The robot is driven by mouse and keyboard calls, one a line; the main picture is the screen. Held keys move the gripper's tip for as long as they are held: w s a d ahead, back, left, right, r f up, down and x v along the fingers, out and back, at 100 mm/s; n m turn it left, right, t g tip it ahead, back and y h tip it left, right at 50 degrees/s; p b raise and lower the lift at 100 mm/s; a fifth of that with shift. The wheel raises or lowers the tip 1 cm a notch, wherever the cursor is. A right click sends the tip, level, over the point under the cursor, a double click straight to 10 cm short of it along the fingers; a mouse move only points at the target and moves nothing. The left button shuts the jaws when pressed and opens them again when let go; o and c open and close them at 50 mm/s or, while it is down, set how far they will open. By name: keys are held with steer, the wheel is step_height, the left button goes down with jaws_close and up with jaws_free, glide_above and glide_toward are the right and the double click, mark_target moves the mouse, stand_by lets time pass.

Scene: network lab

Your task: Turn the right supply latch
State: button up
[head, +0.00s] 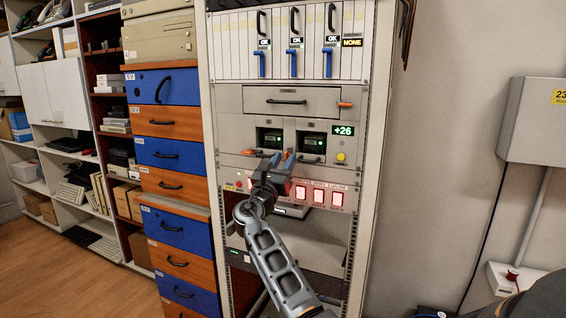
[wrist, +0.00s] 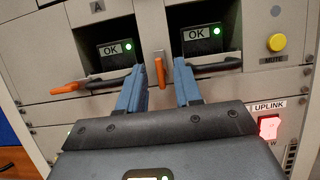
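The right supply (wrist: 205,45) has a dark bay with a green lamp, an OK label and a black handle (wrist: 220,67). Its orange latch (wrist: 160,72) hangs upright at the left of that bay. My gripper (wrist: 159,66) is open, one blue finger on each side of this latch, with visible gaps on both sides. Whether the fingertips reach past the latch is hard to tell. The left supply (wrist: 115,48) also shows OK, and its orange latch (wrist: 66,88) lies nearly level. In the head view my gripper (head: 282,157) is in front of the supply panel and hides the right latch.
A yellow MUTE button (wrist: 276,42) is right of the right supply. Below are red-lit switches, one marked UPLINK (wrist: 268,127). Above are a wide drawer (head: 290,102) and card modules with blue levers (head: 294,64). A +26 display (head: 343,130) is at the upper right.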

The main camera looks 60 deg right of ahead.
steer(key=shift+c, duration=0.2)
jaws_close()
